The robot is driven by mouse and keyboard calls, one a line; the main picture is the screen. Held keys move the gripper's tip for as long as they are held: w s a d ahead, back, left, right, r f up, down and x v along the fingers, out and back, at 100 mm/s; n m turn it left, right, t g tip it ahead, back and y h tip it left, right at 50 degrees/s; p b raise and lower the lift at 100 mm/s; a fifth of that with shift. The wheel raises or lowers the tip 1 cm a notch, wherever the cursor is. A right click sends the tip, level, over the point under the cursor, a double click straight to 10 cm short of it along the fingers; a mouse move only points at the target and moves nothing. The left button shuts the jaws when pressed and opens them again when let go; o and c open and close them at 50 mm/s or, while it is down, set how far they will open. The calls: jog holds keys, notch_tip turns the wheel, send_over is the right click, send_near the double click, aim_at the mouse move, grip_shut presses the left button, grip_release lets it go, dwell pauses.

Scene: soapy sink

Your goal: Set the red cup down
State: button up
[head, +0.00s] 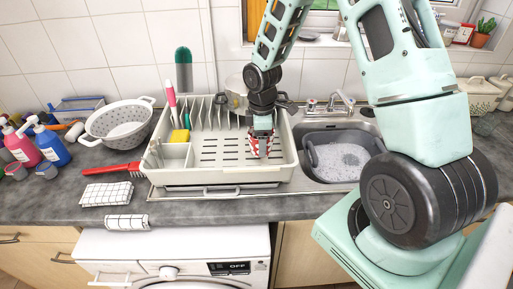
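The red cup (252,147), with a white pattern, is low over the right part of the pale dish rack (222,176). My gripper (262,143) points down at the cup, with a finger in front of it, and appears shut on it. The fingers hide part of the cup. I cannot tell whether its base touches the rack floor.
Plates and a pot (235,88) are at the rack's back; a yellow sponge (180,136) is at its left. The sink (340,160) with soapy water is to the right.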

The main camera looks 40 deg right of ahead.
jog(key=shift+f+p, duration=0.5)
jog(key=shift+f, duration=1.9)
jog(key=shift+f, duration=0.2)
jog(key=o, duration=1.1)
jog(key=shift+r, duration=0.15)
